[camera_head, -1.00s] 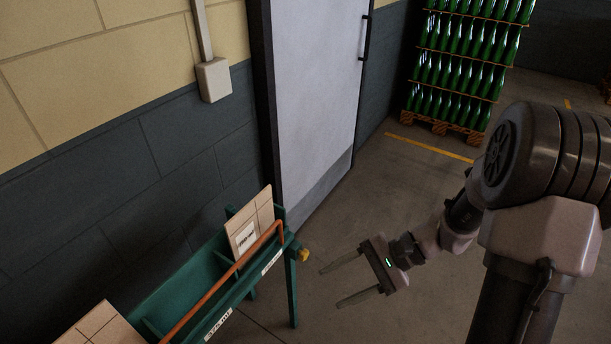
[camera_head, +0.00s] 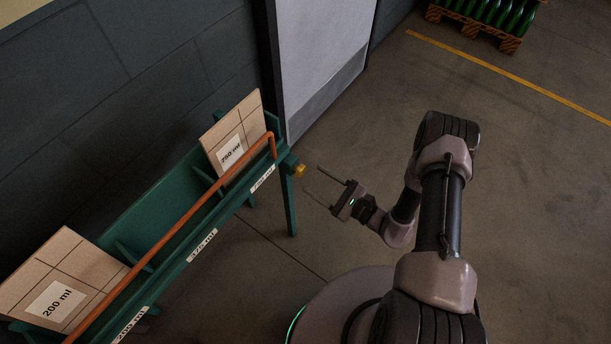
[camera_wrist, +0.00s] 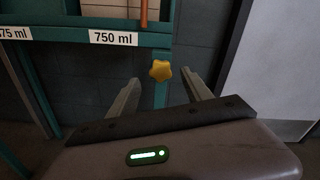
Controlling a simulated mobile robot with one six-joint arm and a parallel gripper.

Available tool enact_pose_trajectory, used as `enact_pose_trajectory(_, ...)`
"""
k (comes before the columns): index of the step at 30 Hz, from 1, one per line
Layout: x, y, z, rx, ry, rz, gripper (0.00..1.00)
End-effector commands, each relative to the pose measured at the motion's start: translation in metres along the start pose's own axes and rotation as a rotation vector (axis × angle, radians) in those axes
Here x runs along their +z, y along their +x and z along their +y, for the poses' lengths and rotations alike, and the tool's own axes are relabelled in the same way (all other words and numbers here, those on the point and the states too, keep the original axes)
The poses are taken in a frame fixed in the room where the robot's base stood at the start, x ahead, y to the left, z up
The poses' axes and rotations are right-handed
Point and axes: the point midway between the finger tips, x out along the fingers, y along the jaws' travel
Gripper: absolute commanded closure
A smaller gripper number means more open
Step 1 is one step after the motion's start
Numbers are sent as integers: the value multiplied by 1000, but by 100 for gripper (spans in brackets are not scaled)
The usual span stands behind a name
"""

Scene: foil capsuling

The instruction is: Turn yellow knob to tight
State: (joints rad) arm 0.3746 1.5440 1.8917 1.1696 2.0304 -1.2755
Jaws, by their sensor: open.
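The yellow knob (camera_head: 299,171) sits on the right end of the green rack (camera_head: 166,214), near the top of its leg. In the wrist view the star-shaped knob (camera_wrist: 160,70) shows ahead of my gripper, between and beyond the two fingertips. My gripper (camera_head: 325,178) is open and empty, just right of the knob and pointing at it. In the wrist view my gripper (camera_wrist: 158,82) has its fingers spread wide, with a gap left before the knob. No finger appears to touch it.
An orange rail (camera_head: 185,228) runs along the rack's front. Cartons labelled 750 ml (camera_head: 233,133) and 200 ml (camera_head: 62,281) stand in the rack. A grey door (camera_head: 319,55) is behind. The floor to the right is clear up to a bottle pallet (camera_head: 480,27).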

Motion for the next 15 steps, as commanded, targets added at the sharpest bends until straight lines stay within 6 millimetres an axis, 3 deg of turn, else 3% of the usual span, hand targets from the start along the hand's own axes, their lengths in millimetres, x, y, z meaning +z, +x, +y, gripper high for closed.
enact_pose_trajectory(3, -2, 26, 2, 4, -2, -2, 42)
enact_pose_trajectory(6, -2, 39, 1, 2, -1, -1, 42)
enact_pose_trajectory(15, 1, 48, 0, 0, 0, 0, 42)
